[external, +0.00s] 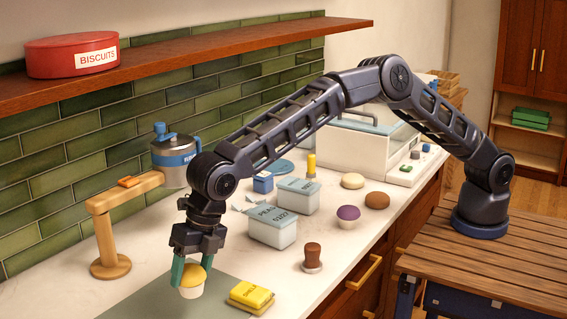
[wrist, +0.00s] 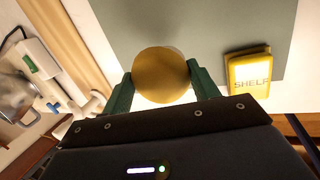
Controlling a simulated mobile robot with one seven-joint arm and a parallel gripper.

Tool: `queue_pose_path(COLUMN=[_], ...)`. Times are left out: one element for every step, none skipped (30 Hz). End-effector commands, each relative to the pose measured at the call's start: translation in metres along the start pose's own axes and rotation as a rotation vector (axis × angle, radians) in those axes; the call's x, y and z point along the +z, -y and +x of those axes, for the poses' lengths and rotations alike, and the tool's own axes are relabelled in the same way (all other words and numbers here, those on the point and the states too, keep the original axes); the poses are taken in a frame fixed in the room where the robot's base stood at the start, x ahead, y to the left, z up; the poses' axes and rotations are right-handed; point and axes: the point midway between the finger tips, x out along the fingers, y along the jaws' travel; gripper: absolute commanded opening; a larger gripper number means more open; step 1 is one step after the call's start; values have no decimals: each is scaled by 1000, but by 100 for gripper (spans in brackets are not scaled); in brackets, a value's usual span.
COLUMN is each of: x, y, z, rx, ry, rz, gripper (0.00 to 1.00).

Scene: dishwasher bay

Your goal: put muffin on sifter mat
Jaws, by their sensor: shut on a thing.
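A muffin with a yellow top and pale cup (external: 190,290) is held upright between the green fingers of my gripper (external: 191,272). In the wrist view its round top (wrist: 160,75) fills the space between the fingertips (wrist: 160,68). A flat grey-green mat (external: 135,305) lies on the counter at the bottom of the external view and also shows in the wrist view (wrist: 215,25). No lettering on it is readable. The muffin is over the mat in the picture; whether its base touches it I cannot tell.
A yellow packet (external: 250,296) lies at the mat's right edge, close to the muffin.

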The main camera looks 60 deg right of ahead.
Motion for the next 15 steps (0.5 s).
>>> queue_pose_path(x=[0, -1, -1, -1, -1, -1, -1, -1, -2, -2, -3, -4, -4, -4, -5], y=[2, 2, 3, 3, 3, 4, 4, 5, 6, 8, 9, 11, 13, 14, 16], z=[5, 6, 8, 9, 10, 12, 14, 16, 20, 24, 28, 34, 39, 44, 50], rx=[-1, 0, 1, 1, 1, 1, 1, 0, -1, -2, -2, -2, -2, -2, -2], ry=[0, 0, 0, 0, 0, 0, 0, 0, 0, 0, -1, -1, -1, -1, -1], rz=[0, 0, 0, 0, 0, 0, 0, 0, 0, 0, 0, 0, 0, 0, 0], gripper=[36, 36, 36, 36, 36, 36, 36, 36, 36, 36, 36, 36, 36, 36, 36])
